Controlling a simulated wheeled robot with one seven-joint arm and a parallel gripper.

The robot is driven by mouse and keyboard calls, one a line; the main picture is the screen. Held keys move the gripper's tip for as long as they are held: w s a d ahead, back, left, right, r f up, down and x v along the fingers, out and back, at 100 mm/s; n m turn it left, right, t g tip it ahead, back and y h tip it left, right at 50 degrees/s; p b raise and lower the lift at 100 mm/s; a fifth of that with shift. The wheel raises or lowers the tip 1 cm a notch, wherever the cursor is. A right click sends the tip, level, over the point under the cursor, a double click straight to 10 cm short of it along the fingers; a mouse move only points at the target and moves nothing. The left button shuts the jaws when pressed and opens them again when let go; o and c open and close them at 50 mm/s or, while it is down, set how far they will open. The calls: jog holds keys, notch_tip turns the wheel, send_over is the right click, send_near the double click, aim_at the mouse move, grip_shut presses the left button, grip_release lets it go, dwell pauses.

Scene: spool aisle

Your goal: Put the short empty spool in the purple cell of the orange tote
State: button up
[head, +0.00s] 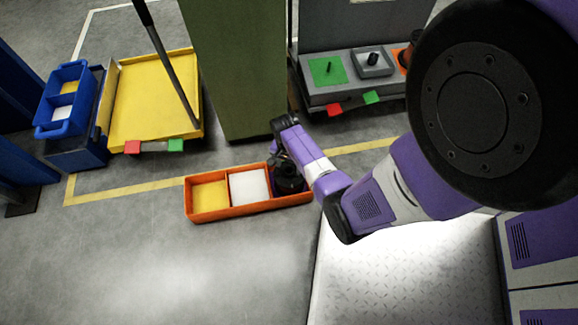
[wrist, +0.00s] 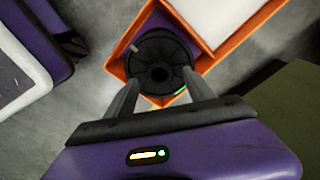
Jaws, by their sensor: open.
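The orange tote (head: 240,211) stands on the floor with a yellow, a white and a purple cell in a row. Its orange rim (wrist: 225,52) also shows in the wrist view. The purple cell (wrist: 151,24) is at the tote's right end in the head view, mostly hidden by my arm. A black empty spool (wrist: 160,68) lies in the purple cell, its round flange and centre hole facing the camera. My gripper (wrist: 162,82) is open, its two fingers apart at either side of the spool's near edge. Whether they touch it I cannot tell.
A yellow cart (head: 150,100) with a dark pole and a blue two-cell tote (head: 65,98) stand at the left. A green column (head: 238,70) rises behind the orange tote. A grey bench (head: 345,93) with a green pad is at the back right. Floor in front is clear.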

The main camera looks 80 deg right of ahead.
notch_tip(320, 180, up, 10)
jog(key=p, duration=0.4)
jog(key=a+r+n+t+h, duration=0.1)
jog(key=a+r+n+t, duration=0.3)
jog(key=a, duration=0.6)
jog(key=a+r+n+t+h, duration=0.1)
jog(key=a+n+t+h, duration=0.1)
jog(key=a+n, duration=0.6)
jog(key=s+a+r+n+t+y, duration=0.1)
jog(key=a+r+n+t, duration=0.2)
jog(key=r, duration=0.7)
jog(key=s+a+r+n+t+y, duration=0.1)
jog(key=s+a+r+n+t, duration=0.1)
jog(key=a+r, duration=0.4)
jog(key=s+a+r+n+t+y, duration=0.1)
jog(key=s+a+r+n+t, duration=0.1)
jog(key=r, duration=1.2)
jog(key=a+n+t, duration=0.1)
jog(key=a+t, duration=0.1)
jog(key=a, duration=0.1)
jog(key=shift+s+n+y, duration=0.25)
jog(key=shift+n+y, duration=0.05)
jog(key=shift+r, duration=0.15)
notch_tip(320, 180, up, 25)
jog(key=p, duration=2.5)
jog(key=shift+p, duration=0.3)
